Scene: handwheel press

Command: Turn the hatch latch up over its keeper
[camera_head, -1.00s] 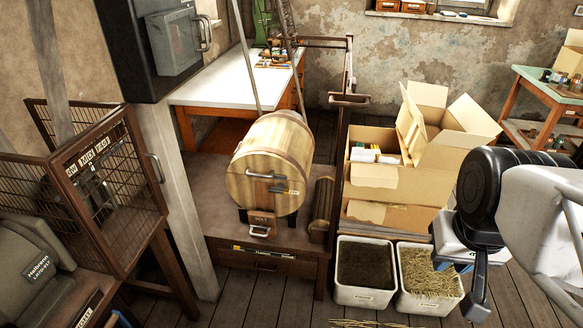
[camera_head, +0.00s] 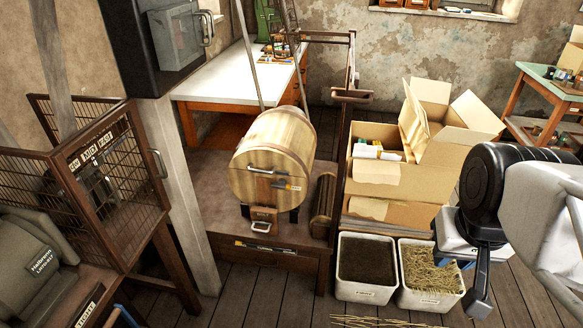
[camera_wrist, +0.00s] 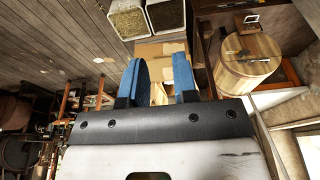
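A wooden barrel (camera_head: 268,150) lies on a low brown bench, its round front end facing my body camera. On that end are a metal handle (camera_head: 268,170) and a small dark fitting (camera_head: 287,186) that looks like the hatch latch. The keeper is too small to make out. The barrel also shows at the right of the wrist view (camera_wrist: 255,70), with dark metal fittings on its face (camera_wrist: 243,56). My gripper (camera_wrist: 160,62) has two blue fingers standing apart with nothing between them. It is well away from the barrel.
Cardboard boxes (camera_head: 376,178) and two white bins (camera_head: 366,292) stand right of the barrel. A dark upright post and rail separate them from the bench. A wire cage (camera_head: 112,185) and a pale pillar (camera_head: 178,190) stand at the left. A small box with a handle (camera_head: 264,222) sits under the barrel front.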

